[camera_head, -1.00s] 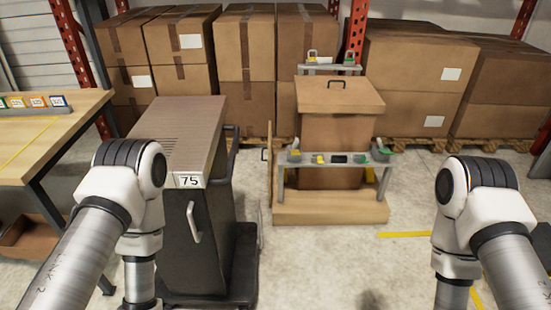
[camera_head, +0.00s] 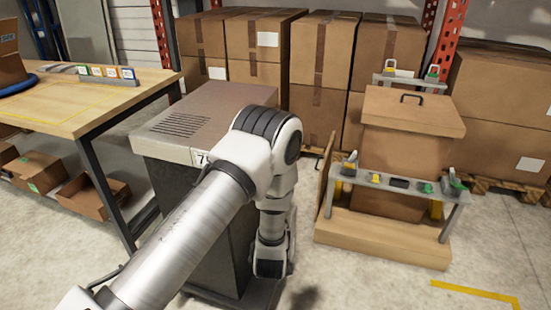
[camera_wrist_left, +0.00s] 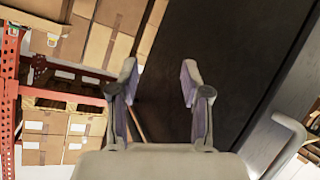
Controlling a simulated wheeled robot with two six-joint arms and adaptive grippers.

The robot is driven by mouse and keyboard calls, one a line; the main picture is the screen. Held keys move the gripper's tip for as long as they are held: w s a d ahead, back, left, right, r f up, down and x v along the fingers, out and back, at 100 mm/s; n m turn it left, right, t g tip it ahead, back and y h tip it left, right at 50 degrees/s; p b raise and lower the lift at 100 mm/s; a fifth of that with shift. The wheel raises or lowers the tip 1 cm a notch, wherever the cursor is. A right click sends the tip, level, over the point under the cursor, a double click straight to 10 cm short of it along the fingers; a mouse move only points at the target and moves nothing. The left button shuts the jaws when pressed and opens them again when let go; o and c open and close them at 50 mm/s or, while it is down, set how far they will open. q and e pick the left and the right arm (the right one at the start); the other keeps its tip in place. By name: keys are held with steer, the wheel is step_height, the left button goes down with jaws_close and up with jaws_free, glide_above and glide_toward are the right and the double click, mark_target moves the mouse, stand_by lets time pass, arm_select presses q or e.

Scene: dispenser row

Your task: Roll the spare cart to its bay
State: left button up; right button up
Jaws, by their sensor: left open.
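A dark grey cabinet (camera_head: 207,113) stands upright on a low dark base at centre left in the head view. Its top is slotted, and my left arm covers part of its front and number label (camera_head: 200,157). My left gripper (camera_wrist_left: 159,70) is open and empty in the left wrist view. A dark flat panel (camera_wrist_left: 235,45) lies beyond its fingers, and a grey bar-shaped handle (camera_wrist_left: 277,140) is to their right, apart from them. The left fingers are not visible in the head view. My right gripper is not in view. I cannot see a marked bay clearly.
A wooden-based bin stand (camera_head: 385,245) with a front rail stands right of the cabinet. A workbench (camera_head: 90,105) is at left, with open boxes (camera_head: 90,197) below. Stacked cartons (camera_head: 320,60) line the back. Floor with a yellow line (camera_head: 475,292) is clear at front right.

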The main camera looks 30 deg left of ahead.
arm_select(q)
steer(key=w+a+r+n+y+b, duration=0.3)
steer(key=w+r+n+y+b, duration=0.1)
steer(key=b, duration=0.3)
steer(key=w+a+r+n+t+y+b, duration=0.1)
steer(key=w+a+r+n+y+b, duration=0.2)
steer(key=w+r+b, duration=0.3)
steer(key=w+a+r+n+t+y+b, duration=0.1)
steer(key=w+a+r+n+y+b, duration=0.3)
steer(key=b, duration=0.6)
steer(key=shift+w+a+r+n+y, duration=0.15)
steer(key=shift+w+a+r+n, duration=0.15)
steer(key=shift+r+n, duration=0.3)
steer(key=shift+w+a+r+n+y, duration=0.15)
steer(key=shift+w+r+n, duration=0.2)
steer(key=shift+r+n, duration=0.2)
steer(key=shift+w+a+r, duration=0.15)
steer(key=shift+a+r, duration=0.05)
jaws_close()
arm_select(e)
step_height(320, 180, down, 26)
